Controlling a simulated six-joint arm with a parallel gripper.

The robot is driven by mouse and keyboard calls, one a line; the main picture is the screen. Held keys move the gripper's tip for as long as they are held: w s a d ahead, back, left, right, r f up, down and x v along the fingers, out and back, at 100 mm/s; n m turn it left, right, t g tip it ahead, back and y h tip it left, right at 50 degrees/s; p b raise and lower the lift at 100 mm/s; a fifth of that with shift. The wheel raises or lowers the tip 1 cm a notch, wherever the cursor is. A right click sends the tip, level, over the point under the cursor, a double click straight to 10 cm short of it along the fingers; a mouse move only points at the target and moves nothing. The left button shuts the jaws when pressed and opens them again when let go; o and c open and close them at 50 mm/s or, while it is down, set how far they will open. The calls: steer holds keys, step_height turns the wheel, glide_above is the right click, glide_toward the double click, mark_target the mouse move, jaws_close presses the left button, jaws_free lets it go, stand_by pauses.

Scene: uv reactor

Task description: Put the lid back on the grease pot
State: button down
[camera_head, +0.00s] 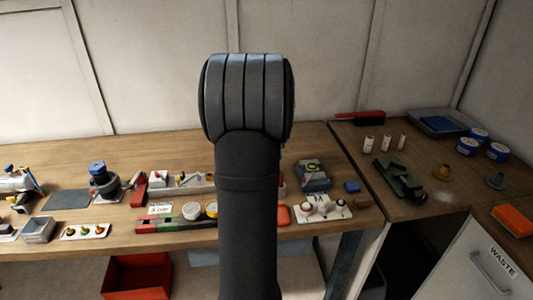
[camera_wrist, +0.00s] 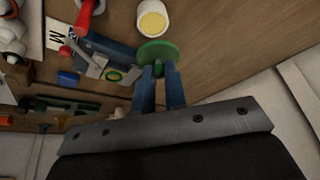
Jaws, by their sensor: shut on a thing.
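In the wrist view, my gripper (camera_wrist: 159,72) has its two blue fingers shut on a round green lid (camera_wrist: 158,50), held at the fingertips by its near edge. The grease pot (camera_wrist: 152,26) is a white round pot, open at the top, with yellow grease showing inside. It stands on the wooden bench just beyond the lid in the picture. The lid looks apart from the pot; its height above the bench is hard to tell. In the head view, my own arm hides the gripper and the lid.
Clutter lies left of the lid in the wrist view, including a small blue block (camera_wrist: 68,78) and a red-handled tool (camera_wrist: 86,14). Bare bench (camera_wrist: 215,55) lies to the right. In the head view, blue-and-white tins (camera_head: 467,147) stand on the right bench.

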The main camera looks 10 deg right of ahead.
steer(key=shift+w+d+f, duration=0.1)
steer(key=shift+d+f, duration=0.05)
steer(key=shift+d, duration=0.05)
steer(key=shift+f, duration=3)
steer(key=shift+f, duration=0.2)
steer(key=c, duration=0.9)
jaws_free()
steer(key=shift+r, duration=3.55)
